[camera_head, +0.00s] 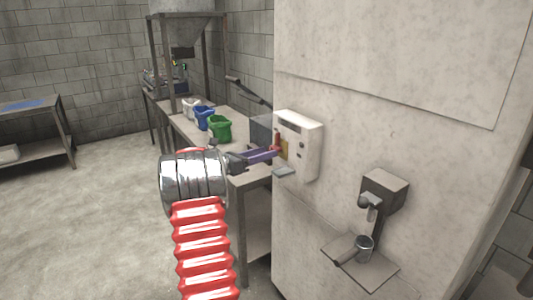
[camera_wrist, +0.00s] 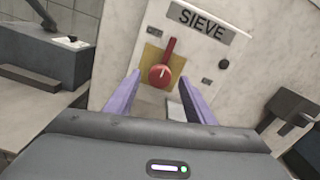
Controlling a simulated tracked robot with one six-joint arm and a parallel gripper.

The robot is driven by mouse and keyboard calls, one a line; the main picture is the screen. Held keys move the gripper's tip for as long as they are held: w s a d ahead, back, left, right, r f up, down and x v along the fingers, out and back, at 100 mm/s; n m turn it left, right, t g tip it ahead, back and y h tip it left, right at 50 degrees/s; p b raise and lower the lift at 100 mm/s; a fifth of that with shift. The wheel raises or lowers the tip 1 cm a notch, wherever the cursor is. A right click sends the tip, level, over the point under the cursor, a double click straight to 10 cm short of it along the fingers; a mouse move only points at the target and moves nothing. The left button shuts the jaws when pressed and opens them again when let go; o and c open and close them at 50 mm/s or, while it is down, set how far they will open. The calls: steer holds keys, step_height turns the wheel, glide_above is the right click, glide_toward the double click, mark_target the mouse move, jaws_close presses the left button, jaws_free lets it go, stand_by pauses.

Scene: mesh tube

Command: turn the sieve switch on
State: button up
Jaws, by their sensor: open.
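The sieve switch is a red rotary knob (camera_wrist: 160,75) on a yellow plate, with its lever pointing up and slightly right in the wrist view. It sits on a white box (camera_head: 306,150) on the pale wall, under a SIEVE label (camera_wrist: 201,19). In the head view the knob (camera_head: 277,141) is a small red spot partly behind my fingers. My gripper (camera_head: 270,154) is open, with purple fingers reaching the box's front. In the wrist view my gripper (camera_wrist: 159,80) has one fingertip on each side of the knob, with visible gaps. I cannot tell how far the tips are from the plate.
A wall-mounted device with a grey block (camera_head: 384,188) and a small metal cup stands to the right. A table (camera_head: 236,128) with white, blue and green containers (camera_head: 219,128) lies behind my arm. Open floor is at left.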

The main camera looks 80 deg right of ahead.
steer(key=shift+s+d, duration=0.45)
steer(key=shift+d, duration=0.1)
steer(key=shift+c, duration=0.3)
steer(key=c, duration=0.9)
steer(key=shift+d, duration=0.15)
steer(key=shift+c, duration=0.5)
